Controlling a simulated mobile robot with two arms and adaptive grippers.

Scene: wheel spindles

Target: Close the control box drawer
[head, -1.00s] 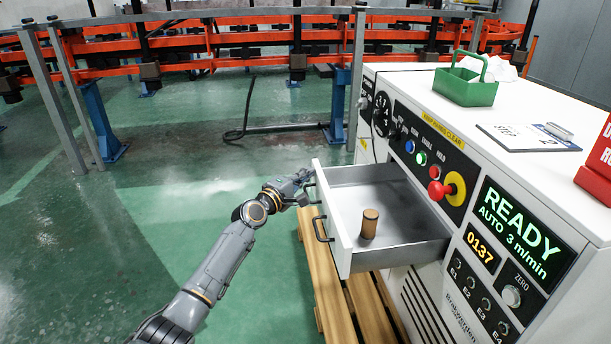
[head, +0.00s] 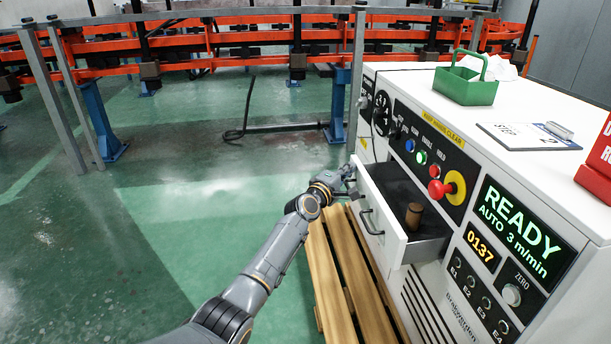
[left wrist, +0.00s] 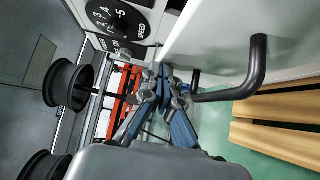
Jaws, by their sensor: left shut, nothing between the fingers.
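The white control box drawer (head: 394,246) is partly open, sticking out from the white control box (head: 424,285). A brown wooden cylinder (head: 413,216) stands upright inside it. My left gripper (head: 349,171) is at the far end of the drawer front, by its far edge, and looks to be touching it or very close. In the left wrist view my left gripper (left wrist: 163,92) is shut and empty, beside the drawer's white front and a black handle (left wrist: 243,82). My right gripper is not in view.
A wooden pallet (head: 345,270) lies on the green floor below the drawer. A green caddy (head: 466,86), a clipboard (head: 528,136) and a red sign (head: 598,165) are on the box top. Metal railing and orange racks stand behind. The floor on the left is clear.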

